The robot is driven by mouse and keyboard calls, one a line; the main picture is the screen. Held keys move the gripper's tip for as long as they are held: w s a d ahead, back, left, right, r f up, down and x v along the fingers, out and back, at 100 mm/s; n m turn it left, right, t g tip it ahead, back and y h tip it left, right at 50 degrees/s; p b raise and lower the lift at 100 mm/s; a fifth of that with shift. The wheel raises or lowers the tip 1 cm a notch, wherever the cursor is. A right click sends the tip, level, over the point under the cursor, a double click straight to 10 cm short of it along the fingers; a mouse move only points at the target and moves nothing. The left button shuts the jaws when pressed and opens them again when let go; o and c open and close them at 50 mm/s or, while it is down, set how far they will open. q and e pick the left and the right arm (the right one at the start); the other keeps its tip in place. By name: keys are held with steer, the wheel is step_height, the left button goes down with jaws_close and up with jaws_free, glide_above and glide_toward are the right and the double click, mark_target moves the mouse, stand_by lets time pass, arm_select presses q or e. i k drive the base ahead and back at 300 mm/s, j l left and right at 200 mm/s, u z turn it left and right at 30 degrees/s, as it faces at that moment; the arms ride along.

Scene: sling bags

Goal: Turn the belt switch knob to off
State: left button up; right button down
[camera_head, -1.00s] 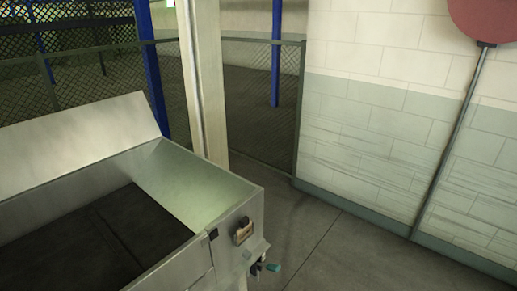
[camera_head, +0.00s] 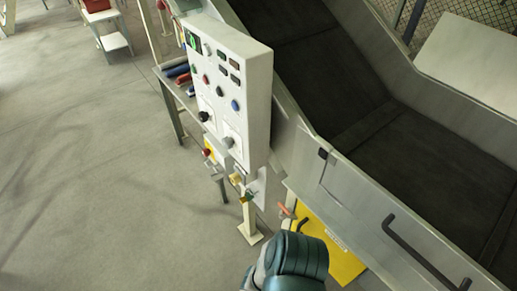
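A white control box (camera_head: 259,92) stands beside the conveyor in the upper middle of the head view. Its front face carries a black round knob (camera_head: 203,116) and a grey round knob (camera_head: 228,142) on pale plates near the lower edge. Which of these is the belt switch knob I cannot tell, and their labels are too small to read. Neither gripper's fingers are visible.
The conveyor with its dark belt (camera_head: 345,75) and metal side wall runs along the right. A black handle (camera_head: 415,252) and a yellow panel (camera_head: 322,232) are on its near side. Rolled items lie on a rack (camera_head: 172,84) behind the box. The floor at left is open.

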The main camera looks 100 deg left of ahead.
mark_target(206, 152)
steer(key=u, duration=3.7)
